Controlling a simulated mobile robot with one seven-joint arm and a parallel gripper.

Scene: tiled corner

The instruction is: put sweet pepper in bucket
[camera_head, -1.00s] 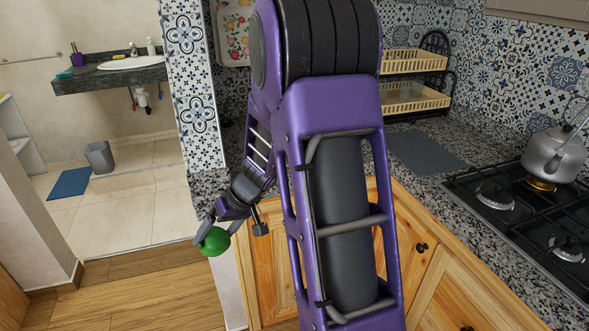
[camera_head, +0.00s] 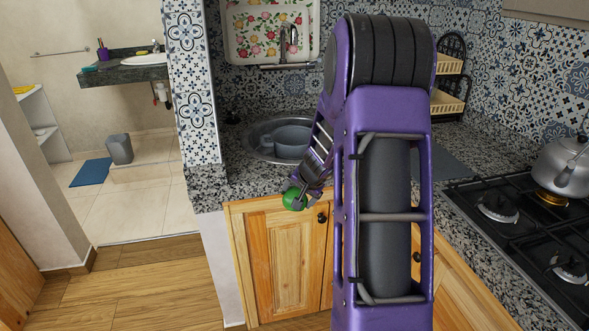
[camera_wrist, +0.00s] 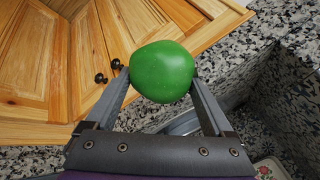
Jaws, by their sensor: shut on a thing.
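My gripper (camera_head: 298,193) is shut on the green sweet pepper (camera_head: 294,201), which sits in front of the wooden cabinet doors near the counter's front edge. In the wrist view the pepper (camera_wrist: 162,72) is held between my two fingertips (camera_wrist: 160,76). A grey bin (camera_head: 119,149), which may be the bucket, stands on the tiled floor in the room at the left, beside a blue mat. It is far from my gripper.
A sink with a grey pot (camera_head: 287,141) lies in the granite counter behind my gripper. A kettle (camera_head: 566,165) stands on the gas stove (camera_head: 520,225) at the right. The wooden floor (camera_head: 150,285) at the lower left is clear. A tiled wall end (camera_head: 194,85) separates the rooms.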

